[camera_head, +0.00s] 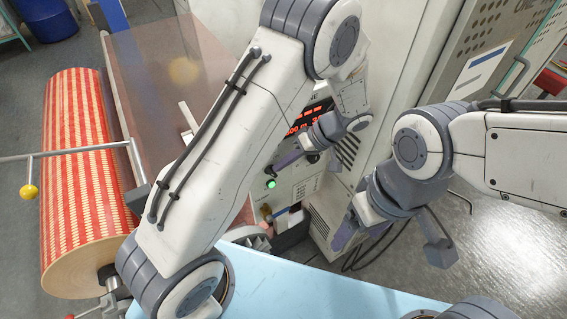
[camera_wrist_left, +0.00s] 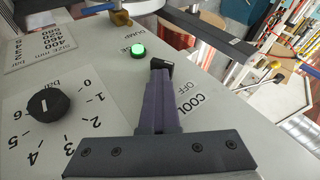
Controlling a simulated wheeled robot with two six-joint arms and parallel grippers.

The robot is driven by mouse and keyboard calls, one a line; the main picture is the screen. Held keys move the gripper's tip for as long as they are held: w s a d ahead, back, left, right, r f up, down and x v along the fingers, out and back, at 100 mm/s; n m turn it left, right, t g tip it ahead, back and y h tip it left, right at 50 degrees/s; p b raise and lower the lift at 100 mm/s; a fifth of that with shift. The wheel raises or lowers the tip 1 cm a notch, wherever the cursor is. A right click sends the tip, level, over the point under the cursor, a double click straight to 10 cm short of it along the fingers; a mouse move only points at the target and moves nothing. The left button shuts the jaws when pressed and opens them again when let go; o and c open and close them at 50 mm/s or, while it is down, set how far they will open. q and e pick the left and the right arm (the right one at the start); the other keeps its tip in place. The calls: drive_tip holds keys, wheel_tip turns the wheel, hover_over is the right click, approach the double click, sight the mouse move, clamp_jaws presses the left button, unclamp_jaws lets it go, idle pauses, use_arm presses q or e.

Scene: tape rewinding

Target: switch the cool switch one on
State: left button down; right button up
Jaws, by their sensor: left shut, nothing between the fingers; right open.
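The control panel (camera_wrist_left: 100,75) fills much of the left wrist view. A small black part (camera_wrist_left: 161,66), seemingly the cool switch, shows just past my left fingertips, beside the printed words COOL and OFF (camera_wrist_left: 190,98). My left gripper (camera_wrist_left: 160,82) is shut and empty, its purple fingers together and pointing at this part; I cannot tell whether they touch it. The switch's setting is unclear. In the head view my left gripper (camera_head: 286,160) is at the machine's panel, where the switch is too small or hidden to make out. My right gripper (camera_head: 394,240) is open and empty, away from the panel.
A green lit button (camera_wrist_left: 138,51) and a black dial knob (camera_wrist_left: 50,103) are close by on the panel; the green light also shows in the head view (camera_head: 271,183). A red-patterned roll (camera_head: 80,170) stands at left. A light-blue surface (camera_head: 290,285) lies in front.

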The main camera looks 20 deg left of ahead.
use_arm(q)
drive_tip(key=shift+r, duration=0.15)
drive_tip(key=b+v, duration=0.1)
drive_tip(key=v, duration=0.6)
drive_tip(key=shift+r+b, duration=0.2)
drive_tip(key=shift+b, duration=0.1)
drive_tip(key=d+r+p, duration=0.1)
drive_tip(key=w+d+r+t+h+p, duration=0.1)
drive_tip(key=r, duration=0.1)
drive_tip(key=d+r+t+h+p, duration=0.1)
drive_tip(key=p, duration=0.1)
drive_tip(key=shift+w+r+n, duration=0.2)
drive_tip(key=shift+r+n, duration=0.1)
